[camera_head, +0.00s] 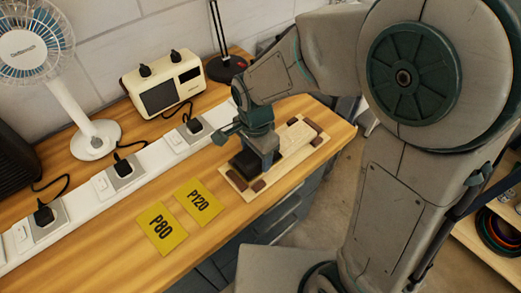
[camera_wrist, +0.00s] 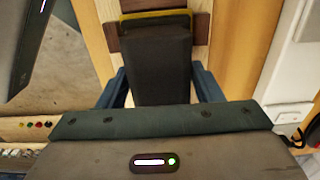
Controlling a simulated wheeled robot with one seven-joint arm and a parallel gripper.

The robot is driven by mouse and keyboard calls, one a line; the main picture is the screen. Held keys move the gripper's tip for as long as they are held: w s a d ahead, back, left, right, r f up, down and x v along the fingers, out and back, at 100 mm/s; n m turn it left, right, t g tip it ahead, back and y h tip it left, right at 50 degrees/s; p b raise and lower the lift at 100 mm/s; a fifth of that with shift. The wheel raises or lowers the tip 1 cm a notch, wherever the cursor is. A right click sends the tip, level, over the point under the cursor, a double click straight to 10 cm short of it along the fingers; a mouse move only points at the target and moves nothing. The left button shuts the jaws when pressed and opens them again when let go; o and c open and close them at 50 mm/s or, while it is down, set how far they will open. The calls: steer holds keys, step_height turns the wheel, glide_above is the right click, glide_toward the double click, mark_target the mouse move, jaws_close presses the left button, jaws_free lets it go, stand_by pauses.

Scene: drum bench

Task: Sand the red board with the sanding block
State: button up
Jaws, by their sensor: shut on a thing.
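A pale wooden board (camera_head: 297,138) lies on the bench near its front edge, with reddish-brown blocks at its corners. I see no clearly red surface on it. My gripper (camera_head: 266,158) points down over the board's left part. It is shut on the dark sanding block (camera_head: 243,163), which fills the space between the fingers in the wrist view (camera_wrist: 155,65). A yellow edge shows at the block's far end there. The block is at or just above the board; I cannot tell if they touch. My gripper and arm hide part of the board.
Yellow cards marked P80 (camera_head: 161,228) and P120 (camera_head: 199,201) lie left of the board. A white power strip (camera_head: 80,202) with plugs runs behind them. A fan (camera_head: 95,139), a cream radio (camera_head: 163,86) and a black lamp base (camera_head: 226,68) stand at the back.

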steer(key=shift+s, duration=0.15)
steer(key=shift+r+p, duration=2.25)
steer(key=shift+r, duration=0.75)
steer(key=shift+f, duration=0.1)
